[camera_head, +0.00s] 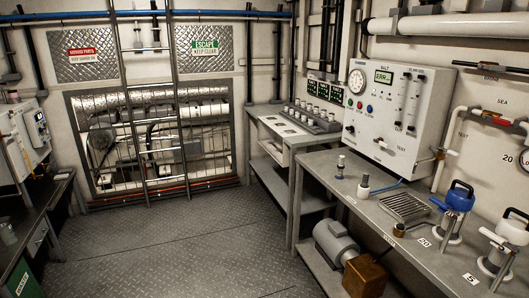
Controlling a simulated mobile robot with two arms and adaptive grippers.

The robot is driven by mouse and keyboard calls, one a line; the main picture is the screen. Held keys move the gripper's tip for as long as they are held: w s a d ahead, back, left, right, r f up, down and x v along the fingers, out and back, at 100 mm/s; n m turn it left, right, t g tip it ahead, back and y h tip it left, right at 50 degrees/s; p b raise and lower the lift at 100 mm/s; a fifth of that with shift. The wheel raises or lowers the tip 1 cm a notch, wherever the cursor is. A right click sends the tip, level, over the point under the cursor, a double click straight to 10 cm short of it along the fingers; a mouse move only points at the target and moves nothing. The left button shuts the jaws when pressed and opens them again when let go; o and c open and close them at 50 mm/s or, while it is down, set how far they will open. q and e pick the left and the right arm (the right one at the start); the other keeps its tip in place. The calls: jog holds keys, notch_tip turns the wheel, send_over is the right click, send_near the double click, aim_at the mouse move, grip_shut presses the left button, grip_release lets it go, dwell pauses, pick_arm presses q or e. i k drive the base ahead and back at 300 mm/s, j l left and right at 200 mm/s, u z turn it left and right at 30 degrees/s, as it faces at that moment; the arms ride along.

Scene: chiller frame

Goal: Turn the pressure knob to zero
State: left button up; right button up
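A white control panel (397,135) is on the right wall above the bench. It bears a round gauge (357,81), a small lit display (383,77), small red, green and blue round parts, and two vertical tubes (408,100). Small dark round parts sit low on its left side. Labels are too small to read, so I cannot tell which part is the pressure knob or where it is set. Another white box (27,140) with a small display is at the left edge, seen at a slant. Neither of my grippers is in view.
A motor (335,243) and brown box (364,277) are below. A ladder (150,100) stands before the back machinery. The middle floor (190,250) is clear.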

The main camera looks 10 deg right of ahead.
aim_at(352, 129)
jog(key=i+j+z, duration=0.1)
jog(key=i+z, duration=0.25)
jog(key=i+j+z, duration=0.3)
jog(key=i, duration=0.15)
jog(key=i+j+z, duration=0.2)
jog(key=i+z, duration=0.15)
jog(key=i+j, duration=0.35)
jog(key=j, duration=0.15)
jog(key=i+j, duration=0.35)
jog(key=j, duration=0.2)
jog(key=i+j+u, duration=0.1)
jog(key=i+j, duration=0.2)
jog(key=j, duration=0.2)
